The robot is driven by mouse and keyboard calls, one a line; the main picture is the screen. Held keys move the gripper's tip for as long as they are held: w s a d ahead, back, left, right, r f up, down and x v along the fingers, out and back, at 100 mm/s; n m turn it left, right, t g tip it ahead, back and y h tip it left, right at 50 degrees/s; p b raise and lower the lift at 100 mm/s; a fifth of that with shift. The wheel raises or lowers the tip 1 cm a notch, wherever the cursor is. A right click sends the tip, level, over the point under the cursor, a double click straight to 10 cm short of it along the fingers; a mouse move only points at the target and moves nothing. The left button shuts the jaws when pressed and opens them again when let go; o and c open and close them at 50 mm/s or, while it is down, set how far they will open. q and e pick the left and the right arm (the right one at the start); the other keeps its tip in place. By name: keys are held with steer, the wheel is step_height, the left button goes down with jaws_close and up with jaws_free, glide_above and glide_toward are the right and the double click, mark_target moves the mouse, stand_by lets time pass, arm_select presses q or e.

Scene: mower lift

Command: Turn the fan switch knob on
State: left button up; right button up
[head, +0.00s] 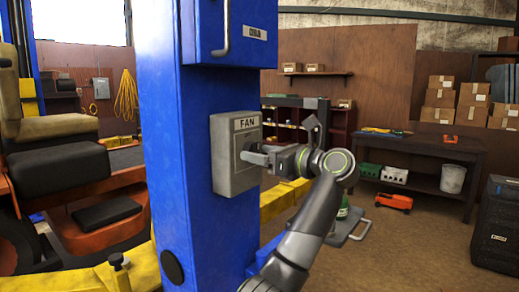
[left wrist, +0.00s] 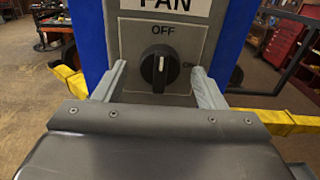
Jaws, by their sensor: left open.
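The grey fan switch box (head: 236,170) is mounted on the blue lift post (head: 170,230), with a FAN label at its top. In the left wrist view, the round black knob (left wrist: 160,68) sits on the switch plate (left wrist: 135,38), its white line upright toward OFF; ON is marked to the right. My left gripper (head: 255,158) is at the front of the box in the head view. In the left wrist view, its open fingers (left wrist: 158,85) stand on either side of the knob, with a gap each side. In the head view the gripper hides most of the knob. My right gripper is not in view.
A blue box with a handle (head: 232,28) is on the post above the switch. An orange and black mower (head: 100,190) stands at the left. A workbench (head: 425,150) and a black cabinet (head: 498,225) stand at the right, away from the post.

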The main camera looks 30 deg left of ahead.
arm_select(q)
steer(key=shift+a, duration=0.45)
steer(key=c, duration=1)
steer(key=shift+o, duration=0.2)
